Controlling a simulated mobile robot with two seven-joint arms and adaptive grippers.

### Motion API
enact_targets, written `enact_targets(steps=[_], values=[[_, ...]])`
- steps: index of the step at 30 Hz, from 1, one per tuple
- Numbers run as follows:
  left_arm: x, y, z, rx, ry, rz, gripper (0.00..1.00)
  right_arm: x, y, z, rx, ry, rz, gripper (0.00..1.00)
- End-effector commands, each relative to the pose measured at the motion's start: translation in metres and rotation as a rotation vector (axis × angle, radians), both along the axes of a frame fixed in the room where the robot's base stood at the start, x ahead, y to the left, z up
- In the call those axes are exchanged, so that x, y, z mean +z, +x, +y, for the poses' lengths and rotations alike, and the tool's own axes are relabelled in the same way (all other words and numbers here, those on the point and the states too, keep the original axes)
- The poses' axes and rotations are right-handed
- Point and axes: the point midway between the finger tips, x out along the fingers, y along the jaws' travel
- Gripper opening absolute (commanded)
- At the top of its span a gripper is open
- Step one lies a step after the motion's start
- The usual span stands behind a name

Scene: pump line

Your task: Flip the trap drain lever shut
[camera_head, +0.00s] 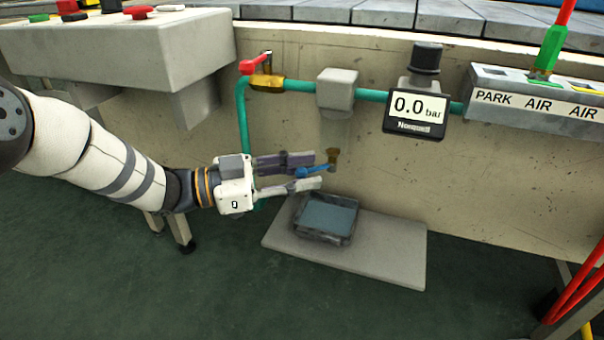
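The trap drain lever (312,171) is a small blue lever on a brass drain valve (333,157), below the grey trap box (337,92) on the pipe. My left gripper (315,170) reaches in from the left with its fingers apart, one above and one below the lever. The lever shows in the gap between the fingertips. I cannot tell whether either finger touches it. Part of the lever's left end is close to the fingers and hard to make out. My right gripper is not in view.
A dark tray with bluish liquid (326,217) stands on a grey slab (390,250) below the valve. A red-handled valve (256,63) sits on the green pipe at the upper left. A gauge (416,108) reads 0.0 bar. Red hoses hang at the lower right.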

Motion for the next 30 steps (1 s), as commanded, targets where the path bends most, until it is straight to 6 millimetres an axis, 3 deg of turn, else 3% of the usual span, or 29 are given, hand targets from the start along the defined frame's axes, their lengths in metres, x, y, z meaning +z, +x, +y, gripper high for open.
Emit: enact_targets(steps=[11,21,25,30], values=[[0.000,-0.002,0.006,0.001,0.000,0.000,0.38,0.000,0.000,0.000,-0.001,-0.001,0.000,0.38],[0.000,-0.023,0.089,0.002,0.000,0.000,0.38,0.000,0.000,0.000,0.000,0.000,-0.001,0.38],[0.000,-0.029,0.108,0.001,-0.001,0.000,0.38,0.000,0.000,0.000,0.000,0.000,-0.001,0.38],[0.000,-0.031,0.116,0.000,-0.001,0.000,0.38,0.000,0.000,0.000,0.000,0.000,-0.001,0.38]])
